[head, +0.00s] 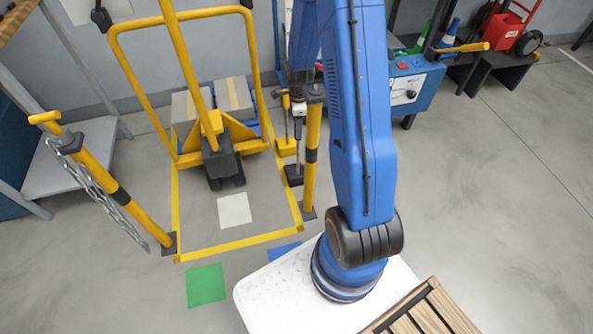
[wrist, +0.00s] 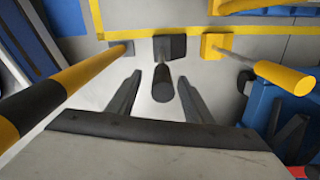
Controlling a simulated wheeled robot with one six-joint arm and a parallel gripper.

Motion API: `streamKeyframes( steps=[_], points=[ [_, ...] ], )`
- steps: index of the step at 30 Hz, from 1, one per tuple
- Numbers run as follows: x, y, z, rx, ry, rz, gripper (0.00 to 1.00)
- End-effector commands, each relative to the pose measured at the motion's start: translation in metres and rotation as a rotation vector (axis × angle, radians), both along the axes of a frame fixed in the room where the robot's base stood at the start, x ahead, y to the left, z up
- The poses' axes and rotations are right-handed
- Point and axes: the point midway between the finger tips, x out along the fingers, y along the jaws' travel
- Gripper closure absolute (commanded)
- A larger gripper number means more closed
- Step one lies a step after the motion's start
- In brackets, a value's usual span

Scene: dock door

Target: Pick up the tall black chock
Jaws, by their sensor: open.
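The tall black chock (wrist: 162,84) stands upright in the wrist view, its black grip toward the camera and its dark foot (wrist: 178,46) on the floor. My gripper (wrist: 160,84) is open, with one finger on each side of the black grip in the picture. I cannot tell how far down the fingers reach. The fingers look clear of it. In the head view the black foot (head: 293,176) shows below my wrist, beside the yellow post; the upper part is partly hidden by my gripper.
A tall yellow chock (wrist: 284,76) stands close on the right in the wrist view. A yellow-and-black post (wrist: 62,82) rises close on the left. In the head view a yellow pallet truck (head: 215,140) with boxes stands left of the chocks, and a blue cart (head: 415,88) stands to the right.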

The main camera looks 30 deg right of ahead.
Motion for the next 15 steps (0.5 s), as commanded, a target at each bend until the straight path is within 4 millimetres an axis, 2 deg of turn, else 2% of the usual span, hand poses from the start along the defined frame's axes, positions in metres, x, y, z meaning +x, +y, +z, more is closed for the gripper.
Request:
streamKeyframes(
  steps=[15],
  points=[
    [0.004, 0.0, -0.049, 0.001, 0.002, 0.0, 0.54]
  ],
)
